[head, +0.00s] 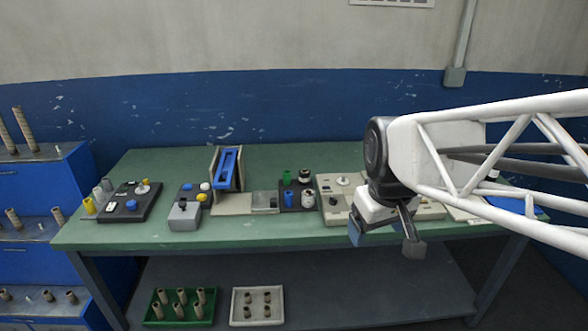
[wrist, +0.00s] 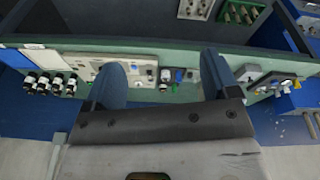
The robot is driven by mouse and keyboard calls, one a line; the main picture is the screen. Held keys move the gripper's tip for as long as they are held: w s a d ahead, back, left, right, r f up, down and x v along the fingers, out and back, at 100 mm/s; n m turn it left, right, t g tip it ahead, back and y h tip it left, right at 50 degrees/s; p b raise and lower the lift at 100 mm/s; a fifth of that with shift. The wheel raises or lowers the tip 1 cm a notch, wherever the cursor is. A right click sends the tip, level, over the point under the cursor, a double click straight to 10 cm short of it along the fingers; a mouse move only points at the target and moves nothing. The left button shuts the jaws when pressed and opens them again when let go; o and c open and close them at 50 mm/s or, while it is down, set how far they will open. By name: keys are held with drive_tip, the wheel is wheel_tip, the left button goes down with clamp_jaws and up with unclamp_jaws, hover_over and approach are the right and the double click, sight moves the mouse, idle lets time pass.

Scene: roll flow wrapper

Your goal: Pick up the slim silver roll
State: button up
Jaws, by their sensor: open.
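Two grey rolls (head: 102,189) stand upright at the left end of the green table, behind a yellow roll (head: 88,206). One of them may be the slim silver roll, but they are too small to tell for sure. My gripper (head: 386,241) hangs over the right front part of the table, far to the right of these rolls. It is open, and nothing shows between its fingers. In the wrist view my gripper (wrist: 162,76) shows its two fingers wide apart, with the table beyond them.
A dark panel (head: 130,203), a grey box with buttons (head: 184,214), a blue-topped wrapper stand (head: 228,168) and a dark tray of rolls (head: 297,196) line the table. Green (head: 166,313) and white (head: 235,315) trays of brown rolls sit below. Blue shelving (head: 40,190) stands left.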

drive_tip(key=w+a+n, duration=0.1)
drive_tip(key=w+n, duration=0.3)
drive_tip(key=w, duration=0.9)
drive_tip(key=n+g, duration=0.2)
drive_tip(key=n, duration=1.2)
hover_over(307, 194)
wheel_tip(307, 194, down, 23)
drive_tip(key=shift+w+d, duration=0.1)
drive_tip(key=shift+w, duration=0.05)
drive_tip(key=shift+w+f+n, duration=0.4)
drive_tip(key=shift+f, duration=0.1)
drive_tip(key=shift+f, duration=0.1)
drive_tip(key=shift+f, duration=1.2)
drive_tip(key=shift+f, duration=0.1)
